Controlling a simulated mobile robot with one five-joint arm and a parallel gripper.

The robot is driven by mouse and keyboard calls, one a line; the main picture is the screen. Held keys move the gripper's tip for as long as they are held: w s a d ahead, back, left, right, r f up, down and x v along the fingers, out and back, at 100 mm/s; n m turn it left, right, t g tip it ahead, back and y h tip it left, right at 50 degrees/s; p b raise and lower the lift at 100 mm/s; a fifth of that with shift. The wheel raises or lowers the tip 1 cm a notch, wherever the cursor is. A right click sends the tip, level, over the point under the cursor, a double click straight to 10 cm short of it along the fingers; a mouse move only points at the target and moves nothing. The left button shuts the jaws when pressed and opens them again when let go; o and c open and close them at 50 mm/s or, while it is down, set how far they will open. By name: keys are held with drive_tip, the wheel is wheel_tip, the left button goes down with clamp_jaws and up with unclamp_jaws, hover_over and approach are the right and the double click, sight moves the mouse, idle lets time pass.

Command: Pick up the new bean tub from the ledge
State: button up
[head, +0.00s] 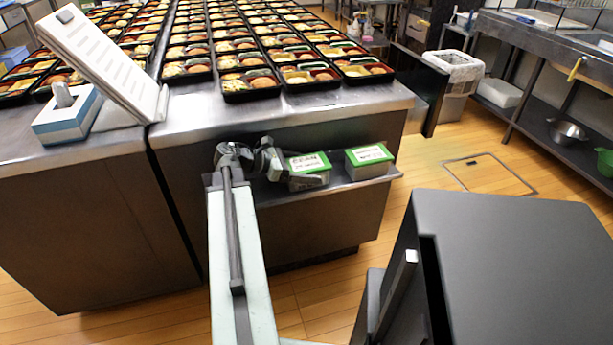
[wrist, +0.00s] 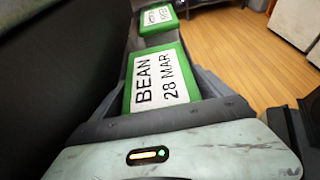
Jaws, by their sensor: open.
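The bean tub (head: 308,181) stands on the ledge (head: 345,188) on the front of the steel counter. It has a green lid and a white label, which reads BEAN 28 MAR in the wrist view (wrist: 160,80). My gripper (head: 286,165) is at this tub with its jaws open. In the wrist view one finger lies along each side of the tub, and I cannot tell whether they touch it. A second green-lidded tub (head: 369,160) stands to its right on the ledge, and it also shows beyond the bean tub in the wrist view (wrist: 158,20). Its label is too small to read.
The counter (head: 190,120) above the ledge holds many filled bento trays (head: 250,87). A lined bin (head: 453,70) stands at the back right. Wooden floor lies open right of the ledge.

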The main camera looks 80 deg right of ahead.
drive_tip(key=shift+s+d+f, duration=0.15)
drive_tip(key=shift+s, duration=0.15)
drive_tip(key=c, duration=1.5)
wheel_tip(320, 180, up, 28)
drive_tip(key=p, duration=2.8)
drive_tip(key=shift+r, duration=0.2)
